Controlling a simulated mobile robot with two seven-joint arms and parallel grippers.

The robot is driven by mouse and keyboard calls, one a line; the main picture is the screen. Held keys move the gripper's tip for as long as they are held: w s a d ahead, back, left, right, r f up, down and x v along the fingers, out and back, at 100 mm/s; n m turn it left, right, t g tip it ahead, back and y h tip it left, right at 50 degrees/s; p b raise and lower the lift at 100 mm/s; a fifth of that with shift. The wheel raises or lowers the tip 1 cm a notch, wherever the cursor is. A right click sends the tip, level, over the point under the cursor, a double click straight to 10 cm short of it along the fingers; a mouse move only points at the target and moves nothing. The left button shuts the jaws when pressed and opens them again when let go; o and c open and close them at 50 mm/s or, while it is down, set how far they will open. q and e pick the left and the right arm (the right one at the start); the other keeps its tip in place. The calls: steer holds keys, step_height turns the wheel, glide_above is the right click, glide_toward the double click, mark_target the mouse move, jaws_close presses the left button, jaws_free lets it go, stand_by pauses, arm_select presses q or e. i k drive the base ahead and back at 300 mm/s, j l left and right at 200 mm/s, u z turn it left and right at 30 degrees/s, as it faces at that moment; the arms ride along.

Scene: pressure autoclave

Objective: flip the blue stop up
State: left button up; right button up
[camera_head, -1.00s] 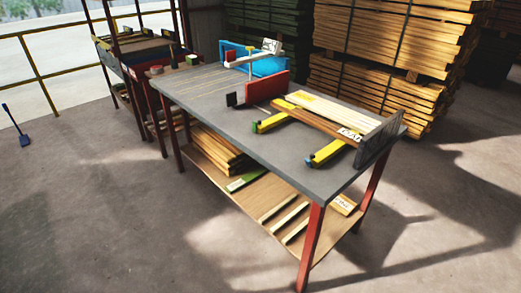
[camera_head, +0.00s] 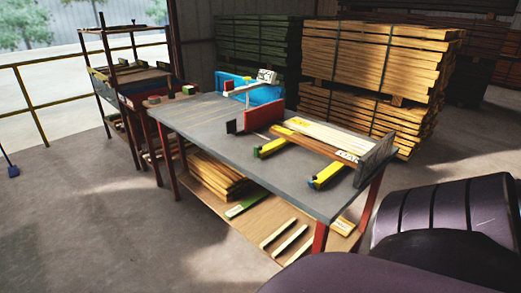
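A grey workbench (camera_head: 200,125) carries two yellow rails lying side by side. The nearer yellow rail (camera_head: 330,173) has a small blue piece (camera_head: 314,184) at its front-left end, near the bench's front edge. This may be the blue stop; it is too small to tell its position. The farther yellow rail (camera_head: 272,147) has a small dark or greenish end, its colour unclear. Neither of my grippers is in view.
The lower shelf (camera_head: 255,232) holds boards. Timber stacks (camera_head: 370,60) stand behind. A dark purple rounded shape (camera_head: 445,215) fills the lower right. Open floor lies left.

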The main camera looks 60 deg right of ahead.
mark_target(311, 183)
steer(key=l+u, duration=0.1)
steer(key=u, duration=1.3)
steer(key=k+l, duration=0.75)
steer(key=k, duration=0.3)
steer(key=k+l+u, duration=0.1)
steer(key=k+l, duration=0.65)
steer(key=k, duration=0.3)
